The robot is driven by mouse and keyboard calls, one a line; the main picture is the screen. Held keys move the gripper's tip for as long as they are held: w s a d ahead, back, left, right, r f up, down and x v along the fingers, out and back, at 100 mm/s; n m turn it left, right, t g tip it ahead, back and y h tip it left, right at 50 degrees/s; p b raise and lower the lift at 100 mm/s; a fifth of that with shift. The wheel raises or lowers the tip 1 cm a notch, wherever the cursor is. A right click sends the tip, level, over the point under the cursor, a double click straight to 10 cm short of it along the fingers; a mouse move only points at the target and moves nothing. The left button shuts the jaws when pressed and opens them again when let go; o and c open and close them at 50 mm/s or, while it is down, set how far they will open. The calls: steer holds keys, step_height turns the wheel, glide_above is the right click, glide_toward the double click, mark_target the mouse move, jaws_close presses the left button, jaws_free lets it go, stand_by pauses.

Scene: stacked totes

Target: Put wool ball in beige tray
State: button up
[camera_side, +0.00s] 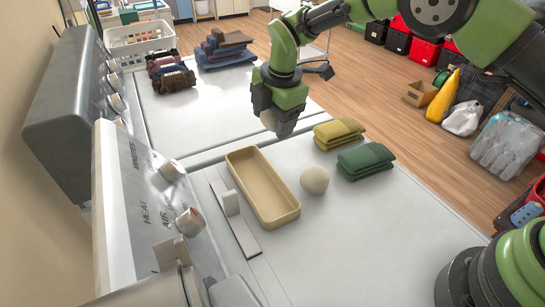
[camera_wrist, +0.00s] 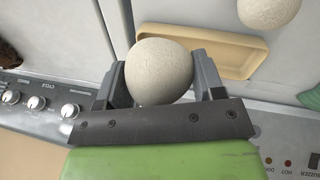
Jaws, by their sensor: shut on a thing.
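My gripper (camera_wrist: 160,80) is shut on a pale grey wool ball (camera_wrist: 160,70), held between its two dark fingers. In the side view my gripper (camera_side: 277,122) is raised above the far side of the white top, beyond the tray, and the held ball is mostly hidden by the fingers. The beige tray (camera_side: 233,184) is rectangular and empty in the side view; its rim (camera_wrist: 262,42) shows behind the held ball in the wrist view. A second wool ball (camera_side: 314,179) rests on the white top just right of the tray, and also shows in the wrist view (camera_wrist: 268,10).
Folded yellow cloth (camera_side: 340,133) and folded green cloth (camera_side: 366,160) lie right of the second ball. A panel with knobs (camera_side: 187,221) rises at left. Folded dark clothes (camera_side: 171,75) and a white basket (camera_side: 140,43) stand farther back. The white top in front is clear.

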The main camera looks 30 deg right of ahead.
glide_above(252, 180)
steer(key=f, duration=0.4)
steer(key=shift+s+d+f, duration=0.1)
steer(key=shift+s+f, duration=0.3)
steer(key=shift+f, duration=2.3)
steer(key=shift+f, duration=0.1)
steer(key=o, duration=0.9)
